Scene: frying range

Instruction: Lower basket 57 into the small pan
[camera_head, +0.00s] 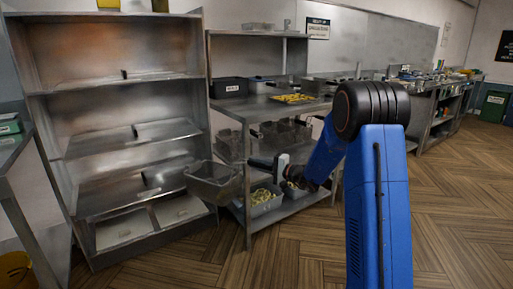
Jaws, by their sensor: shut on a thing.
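A wire fry basket (213,182) hangs in the air left of my arm, in front of the metal shelf unit. I cannot read a number on it, so I cannot tell whether it is basket 57. I cannot pick out the small pan in this view. My blue arm hides part of the middle of the room.
A metal shelf unit (57,130) stands close behind the basket at left. A steel table (240,106) holds a yellow food tray (292,98) and dark bins; grey tubs of food (262,197) sit on its lower shelf. A long counter runs back right. The wooden floor (460,210) at right is clear.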

